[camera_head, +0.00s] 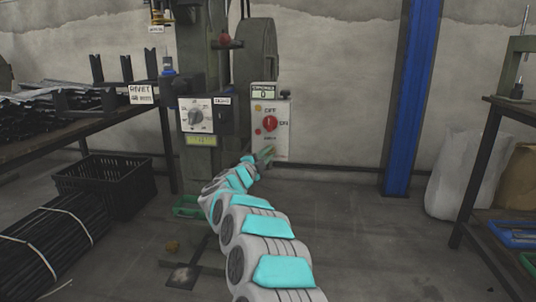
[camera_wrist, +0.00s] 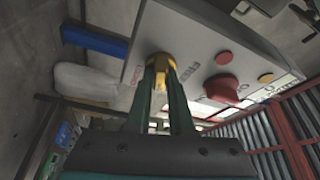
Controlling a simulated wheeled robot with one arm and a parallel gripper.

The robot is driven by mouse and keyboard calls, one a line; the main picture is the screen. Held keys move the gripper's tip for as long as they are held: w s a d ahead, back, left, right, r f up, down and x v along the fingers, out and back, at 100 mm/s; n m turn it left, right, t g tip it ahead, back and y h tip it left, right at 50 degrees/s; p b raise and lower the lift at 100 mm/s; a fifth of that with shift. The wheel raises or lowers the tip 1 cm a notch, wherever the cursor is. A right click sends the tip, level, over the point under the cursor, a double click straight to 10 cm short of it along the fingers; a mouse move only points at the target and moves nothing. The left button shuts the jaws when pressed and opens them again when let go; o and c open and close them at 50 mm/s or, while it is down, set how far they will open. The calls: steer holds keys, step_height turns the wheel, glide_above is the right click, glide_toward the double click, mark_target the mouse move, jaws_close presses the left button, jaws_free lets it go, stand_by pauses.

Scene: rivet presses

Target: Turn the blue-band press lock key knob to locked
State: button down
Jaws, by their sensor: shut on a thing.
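The light grey control panel (camera_head: 270,139) is on the side of the green press (camera_head: 255,55) in the head view. My gripper (camera_head: 266,154) reaches its lower edge and hides the lock key knob there. In the wrist view, the panel (camera_wrist: 190,50) fills the upper middle, tilted. My dark green fingers (camera_wrist: 161,78) are shut on a yellow brass key knob (camera_wrist: 160,60) at the panel's edge. Lettering like "FREE" is printed beside it. I cannot tell the knob's exact angle.
A large red knob (camera_head: 270,123) sits just above my gripper on the panel. Left is a second panel with a grey dial (camera_head: 196,115). A black crate (camera_head: 107,184) stands on the floor at left; a blue post (camera_head: 410,100) stands at right.

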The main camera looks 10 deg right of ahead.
steer(key=shift+m+g+p, duration=0.35)
steer(key=shift+m+g, duration=0.35)
steer(key=shift+m, duration=1.2)
steer(key=c, duration=0.8)
jaws_free()
steer(key=shift+y, duration=0.3)
steer(key=v, duration=0.7)
steer(key=shift+s+a, duration=0.25)
steer(key=shift+s, duration=0.05)
